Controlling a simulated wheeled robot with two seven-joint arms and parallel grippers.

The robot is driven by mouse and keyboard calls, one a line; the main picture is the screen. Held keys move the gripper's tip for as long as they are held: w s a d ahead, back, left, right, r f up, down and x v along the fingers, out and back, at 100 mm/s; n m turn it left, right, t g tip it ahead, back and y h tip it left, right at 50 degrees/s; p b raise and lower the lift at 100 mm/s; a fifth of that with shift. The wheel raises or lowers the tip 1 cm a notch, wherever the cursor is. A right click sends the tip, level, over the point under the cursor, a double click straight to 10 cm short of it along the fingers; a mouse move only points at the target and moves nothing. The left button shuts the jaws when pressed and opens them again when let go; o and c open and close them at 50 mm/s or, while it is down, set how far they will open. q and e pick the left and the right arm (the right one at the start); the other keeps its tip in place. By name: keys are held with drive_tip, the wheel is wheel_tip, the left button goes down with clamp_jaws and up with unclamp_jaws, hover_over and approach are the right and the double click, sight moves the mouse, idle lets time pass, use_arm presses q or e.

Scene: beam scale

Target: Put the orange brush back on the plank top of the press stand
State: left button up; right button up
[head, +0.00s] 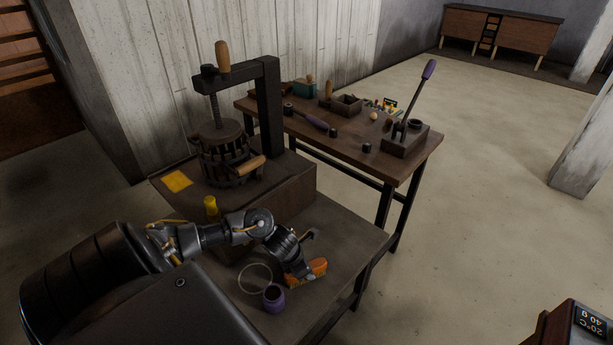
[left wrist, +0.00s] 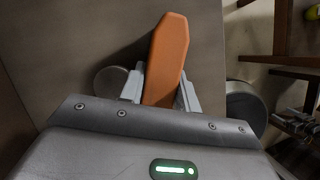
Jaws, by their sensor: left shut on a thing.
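My left gripper (head: 298,268) reaches over the front lower top of the press stand (head: 345,245). It is shut on the orange brush (head: 314,270). In the left wrist view the brush (left wrist: 168,58) sticks out between the two pale fingers of the gripper (left wrist: 160,92). I cannot tell whether the brush touches the surface below it. Behind, the stand's raised wooden block (head: 290,188) carries the dark screw press (head: 228,150) with its wooden handles. My right gripper is not in view.
A purple cup (head: 273,298) and a thin pale ring (head: 243,280) are close to the brush. A yellow bottle (head: 211,207) stands behind my forearm, and a yellow cloth (head: 177,181) lies by the press. A workbench (head: 350,140) with tools and a purple-handled lever stands behind.

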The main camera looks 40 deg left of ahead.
use_arm(q)
drive_tip(key=shift+r, duration=0.15)
drive_tip(key=shift+f, duration=0.2)
drive_tip(key=o, duration=0.9)
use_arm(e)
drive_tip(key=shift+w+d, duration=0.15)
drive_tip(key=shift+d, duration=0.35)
use_arm(q)
drive_tip(key=shift+r, duration=0.1)
